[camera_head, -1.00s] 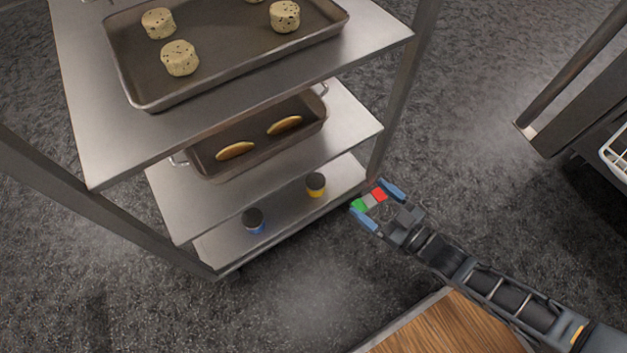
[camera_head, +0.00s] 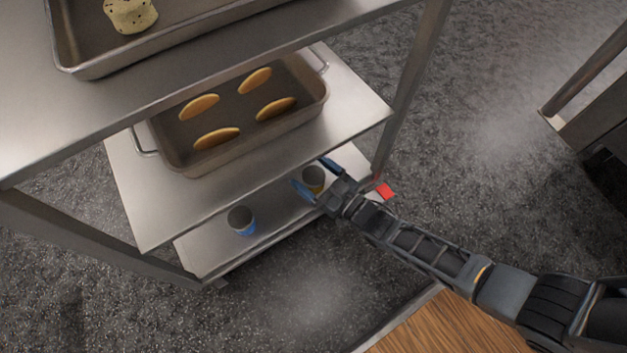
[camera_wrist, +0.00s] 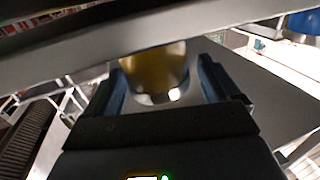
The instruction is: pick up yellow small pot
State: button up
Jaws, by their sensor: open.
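The yellow small pot (camera_head: 314,178) stands on the bottom shelf of the metal rack, near its right end, with a dark top. My gripper (camera_head: 313,176) is open at the front of that shelf, with its blue fingers on either side of the pot in the head view. In the wrist view the yellow pot (camera_wrist: 154,70) shows between the two open fingers (camera_wrist: 160,85). Its upper part is hidden there by a shelf edge. I cannot tell whether either finger touches it.
A blue pot (camera_head: 242,221) stands to the left on the same bottom shelf (camera_head: 205,250). The middle shelf (camera_head: 135,205) above holds a pan (camera_head: 240,153) with several flat pastries. A rack post (camera_head: 408,85) rises close to the right of my gripper.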

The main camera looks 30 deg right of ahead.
jog(key=shift+x, duration=0.85)
jog(key=c, duration=1.2)
